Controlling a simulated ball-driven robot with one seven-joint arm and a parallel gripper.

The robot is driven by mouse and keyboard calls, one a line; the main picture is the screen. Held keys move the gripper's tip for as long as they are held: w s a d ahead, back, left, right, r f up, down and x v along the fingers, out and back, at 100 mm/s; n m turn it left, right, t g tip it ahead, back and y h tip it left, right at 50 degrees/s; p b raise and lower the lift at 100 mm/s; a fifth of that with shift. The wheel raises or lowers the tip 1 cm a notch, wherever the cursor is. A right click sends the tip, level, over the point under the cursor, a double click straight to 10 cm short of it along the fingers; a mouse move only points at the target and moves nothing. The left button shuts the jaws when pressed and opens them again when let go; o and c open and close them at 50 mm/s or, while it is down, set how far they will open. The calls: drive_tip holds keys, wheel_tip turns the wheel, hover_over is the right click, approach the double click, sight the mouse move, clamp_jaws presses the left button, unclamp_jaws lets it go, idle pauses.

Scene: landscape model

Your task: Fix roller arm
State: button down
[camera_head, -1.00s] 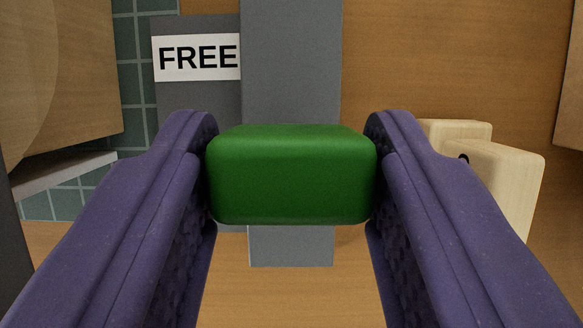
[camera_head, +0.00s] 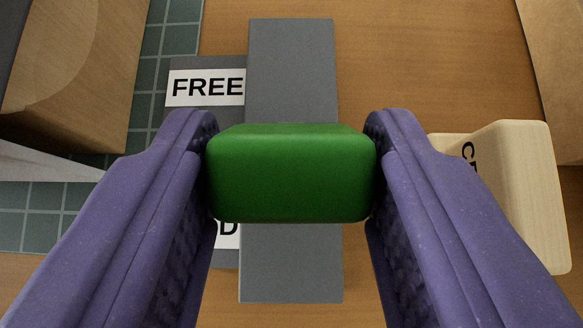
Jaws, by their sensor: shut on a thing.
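My gripper (camera_head: 291,170) has two purple fingers. It is shut on a green block (camera_head: 291,175) with rounded edges, held level in the middle of the view. Below the block in the picture lies a long grey bar (camera_head: 290,70). The block hides the bar's middle, and I cannot tell whether they touch. To the left of the bar is a flat grey panel with a white label reading "FREE" (camera_head: 208,87). A second white label (camera_head: 229,235) shows only a "D"; the block and left finger hide the rest. I cannot tell which part is the roller arm.
A pale wooden block (camera_head: 522,195) with partly hidden black lettering stands right of the right finger. A larger wooden piece (camera_head: 75,75) is at the upper left, beside green tiles (camera_head: 180,40). A wooden edge (camera_head: 560,70) shows at upper right. Brown wooden surface (camera_head: 430,60) is clear between.

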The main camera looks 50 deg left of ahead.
drive_tip(key=c, duration=0.6)
unclamp_jaws()
drive_tip(key=p+v, duration=0.3)
drive_tip(key=v, duration=0.4)
drive_tip(key=shift+s+d+r, duration=0.2)
drive_tip(key=shift+d, duration=0.05)
